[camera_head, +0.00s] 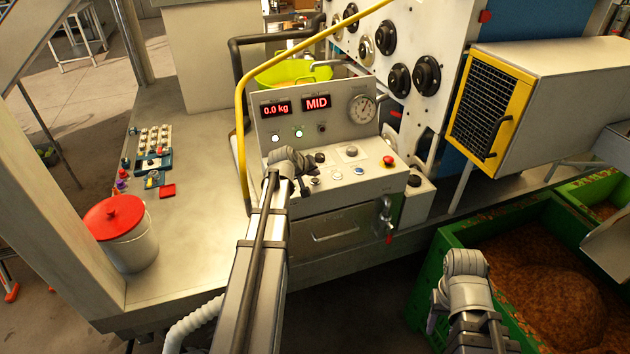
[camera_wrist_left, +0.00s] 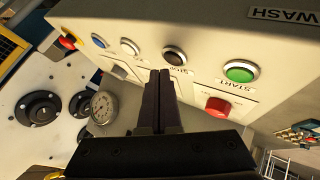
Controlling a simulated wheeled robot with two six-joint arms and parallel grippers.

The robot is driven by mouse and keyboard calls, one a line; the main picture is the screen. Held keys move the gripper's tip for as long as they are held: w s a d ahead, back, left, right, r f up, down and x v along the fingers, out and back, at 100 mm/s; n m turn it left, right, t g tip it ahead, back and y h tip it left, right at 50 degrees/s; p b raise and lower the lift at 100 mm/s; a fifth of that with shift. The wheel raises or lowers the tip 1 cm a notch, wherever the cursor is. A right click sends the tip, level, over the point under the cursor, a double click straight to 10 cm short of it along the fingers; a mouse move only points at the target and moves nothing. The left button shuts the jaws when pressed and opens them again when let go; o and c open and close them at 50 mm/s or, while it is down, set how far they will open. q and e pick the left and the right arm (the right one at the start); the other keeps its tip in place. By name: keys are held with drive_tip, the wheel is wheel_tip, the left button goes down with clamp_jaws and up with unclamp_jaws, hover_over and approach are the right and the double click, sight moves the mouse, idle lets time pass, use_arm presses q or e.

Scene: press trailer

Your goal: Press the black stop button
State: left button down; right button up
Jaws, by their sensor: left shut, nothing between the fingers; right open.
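The black stop button (camera_head: 315,181) sits in a silver ring on the sloped top of the grey control panel (camera_head: 350,216). In the left wrist view the stop button (camera_wrist_left: 174,56) shows just past my fingertips, with its STOP label partly covered by them. My left gripper (camera_head: 303,182) is shut and empty, over the left part of the panel. Its dark fingers (camera_wrist_left: 161,74) point at the button; whether they touch it I cannot tell. My right arm's end, with the right gripper (camera_head: 464,268), is at the lower right, away from the panel; its fingers are hard to make out.
Beside the stop button are a green START button (camera_wrist_left: 240,72), a white button (camera_wrist_left: 129,46) and a blue button (camera_wrist_left: 99,41). A red knob (camera_wrist_left: 217,107) and a red emergency button (camera_head: 388,161) are near. A yellow pipe (camera_head: 241,120) rises left of the panel.

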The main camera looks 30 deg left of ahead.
sight(314, 182)
use_arm(q)
drive_tip(key=shift+f, duration=0.15)
idle(0.8)
drive_tip(key=shift+f+b, duration=0.25)
drive_tip(key=shift+b, duration=0.2)
drive_tip(key=shift+f+b, duration=0.35)
drive_tip(key=shift+f, duration=0.05)
idle(0.4)
drive_tip(key=shift+r, duration=0.15)
drive_tip(key=shift+r+p, duration=0.7)
drive_tip(key=shift+p, duration=0.1)
wheel_tip(314, 182, up, 5)
drive_tip(key=p, duration=0.5)
idle(0.4)
